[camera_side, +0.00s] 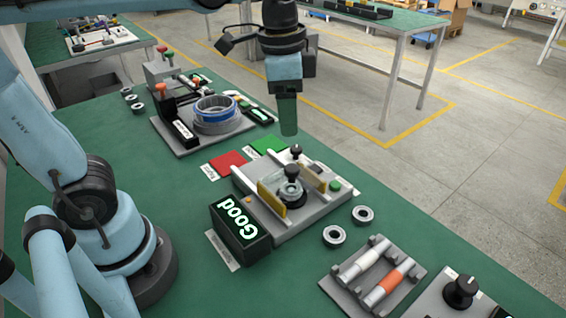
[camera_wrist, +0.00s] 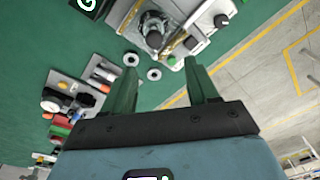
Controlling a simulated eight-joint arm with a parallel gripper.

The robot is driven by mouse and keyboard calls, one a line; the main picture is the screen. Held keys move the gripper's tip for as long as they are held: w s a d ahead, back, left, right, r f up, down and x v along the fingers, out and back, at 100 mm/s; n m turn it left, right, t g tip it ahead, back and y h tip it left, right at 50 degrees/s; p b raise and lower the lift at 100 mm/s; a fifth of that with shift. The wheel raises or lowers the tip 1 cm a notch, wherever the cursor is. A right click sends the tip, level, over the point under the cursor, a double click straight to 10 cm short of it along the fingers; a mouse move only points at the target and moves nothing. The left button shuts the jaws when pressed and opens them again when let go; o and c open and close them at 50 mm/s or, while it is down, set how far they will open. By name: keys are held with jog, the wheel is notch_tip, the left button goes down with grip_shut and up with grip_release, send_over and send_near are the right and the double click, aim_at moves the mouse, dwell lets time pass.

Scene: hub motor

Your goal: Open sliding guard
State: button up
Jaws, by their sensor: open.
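The test fixture (camera_side: 318,208) is a grey plate on the green bench, also at the top of the wrist view (camera_wrist: 201,22). An upright amber panel (camera_side: 271,200) stands on its near side and a second, brownish panel (camera_side: 313,173) on its far side; I take these for the sliding guard. A dark round part with a black knob (camera_side: 291,171) sits between them. Another black knob (camera_side: 296,150) is at the back edge. My gripper (camera_side: 288,133), with green fingers, hangs above and behind the fixture, touching nothing. In the wrist view its fingers (camera_wrist: 160,64) are spread, with nothing between them.
A "Good" display (camera_side: 240,229) stands at the fixture's near left. Two metal rings (camera_side: 334,235) (camera_side: 363,215) lie to its right, before a rack (camera_side: 374,278) of white and orange cylinders. Red (camera_side: 227,163) and green (camera_side: 268,146) pads and a blue-ring station (camera_side: 215,112) lie behind.

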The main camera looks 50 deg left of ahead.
aim_at(292, 168)
jog(key=shift+m+g, duration=0.5)
jog(key=shift+m, duration=0.2)
jog(key=f, duration=1.1)
jog(key=shift+w+d, duration=0.25)
jog(key=shift+d, duration=0.15)
grip_shut()
